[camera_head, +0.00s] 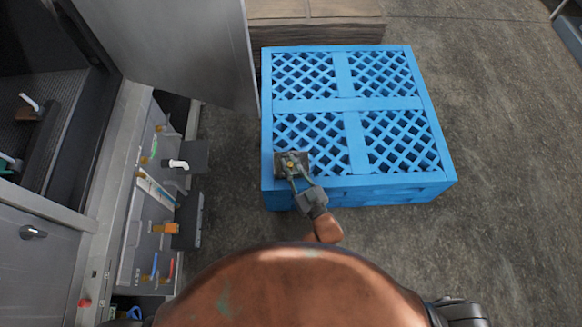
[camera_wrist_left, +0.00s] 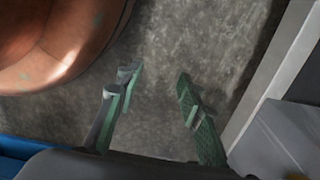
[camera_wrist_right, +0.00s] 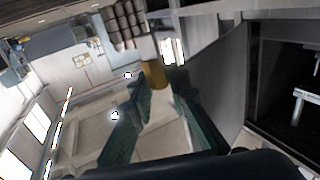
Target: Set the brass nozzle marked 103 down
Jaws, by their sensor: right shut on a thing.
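The brass nozzle (camera_wrist_right: 155,74) is a small yellow cylinder between the fingertips of my right gripper (camera_wrist_right: 158,85) in the right wrist view. In the head view the right gripper (camera_head: 291,170) is over the near left corner of the blue pallet (camera_head: 352,105), and the nozzle (camera_head: 290,164) shows as a small yellow spot between the fingers. A dark grey square piece lies around or under the fingertips. I cannot tell whether the nozzle touches it. No marking is readable. My left gripper (camera_wrist_left: 156,80) is open and empty above the concrete floor in the left wrist view.
A grey work surface (camera_head: 137,235) at the left holds an orange block (camera_head: 166,228), a white bent pipe (camera_head: 179,164) and several small tools. A grey door panel (camera_head: 185,45) stands close to the pallet's left side. The rest of the pallet top is clear.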

